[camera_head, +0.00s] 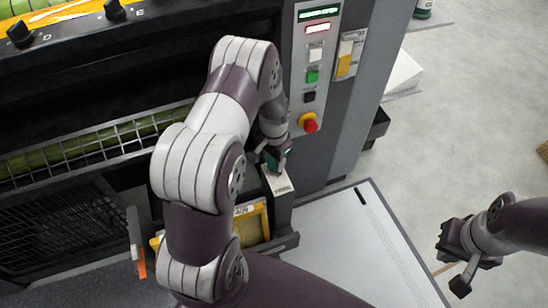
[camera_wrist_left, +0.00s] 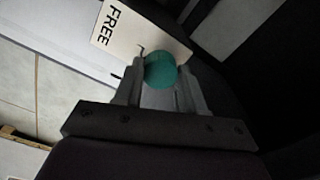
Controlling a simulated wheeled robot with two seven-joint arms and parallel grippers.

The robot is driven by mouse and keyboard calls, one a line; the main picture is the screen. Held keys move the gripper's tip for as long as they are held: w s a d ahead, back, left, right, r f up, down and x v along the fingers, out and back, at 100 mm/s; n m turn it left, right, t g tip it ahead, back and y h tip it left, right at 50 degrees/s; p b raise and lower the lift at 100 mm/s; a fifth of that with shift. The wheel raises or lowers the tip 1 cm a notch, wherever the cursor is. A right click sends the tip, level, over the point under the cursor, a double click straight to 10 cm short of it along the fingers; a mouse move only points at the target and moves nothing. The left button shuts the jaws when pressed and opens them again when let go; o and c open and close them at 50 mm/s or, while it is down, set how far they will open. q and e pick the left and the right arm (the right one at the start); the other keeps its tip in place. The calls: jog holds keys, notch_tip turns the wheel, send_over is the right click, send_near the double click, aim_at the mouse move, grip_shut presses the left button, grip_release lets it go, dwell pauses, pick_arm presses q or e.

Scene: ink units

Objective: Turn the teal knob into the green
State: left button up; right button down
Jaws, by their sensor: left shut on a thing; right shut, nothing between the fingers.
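The teal knob (camera_wrist_left: 160,70) shows as a round teal end between the two fingers of my left gripper (camera_wrist_left: 158,82) in the left wrist view. The gripper is shut on it. In the head view only a bit of the knob (camera_head: 285,161) shows beside my left gripper (camera_head: 272,159), above a small post with a pale label plate. In the wrist view this label plate (camera_wrist_left: 128,30) reads "FREE". A green zone beside the knob and any pointer on it cannot be made out. My right gripper (camera_head: 453,262) is shut and empty at the lower right, over the floor.
A control panel (camera_head: 312,75) with a green button and a red stop button (camera_head: 310,125) stands behind the knob. A yellow-framed part (camera_head: 250,222) sits left of the post. A pale flat table top (camera_head: 345,250) lies in front. Open floor is at right.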

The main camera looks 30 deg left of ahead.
pick_arm(q)
jog(key=n+p, duration=0.2)
jog(key=shift+r+n, duration=0.2)
jog(key=shift+n, duration=0.1)
jog(key=n+p, duration=0.2)
jog(key=n, duration=0.1)
jog(key=shift+p, duration=0.4)
jog(key=n+p, duration=0.1)
jog(key=n, duration=0.3)
jog(key=shift+f+p, duration=0.1)
jog(key=shift+p, duration=0.25)
jog(key=shift+n+p, duration=0.55)
jog(key=shift+n, duration=0.95)
jog(key=shift+f, duration=0.1)
jog(key=o, duration=1.1)
notch_tip(320, 180, up, 13)
jog(key=p, duration=0.3)
jog(key=shift+f, duration=0.15)
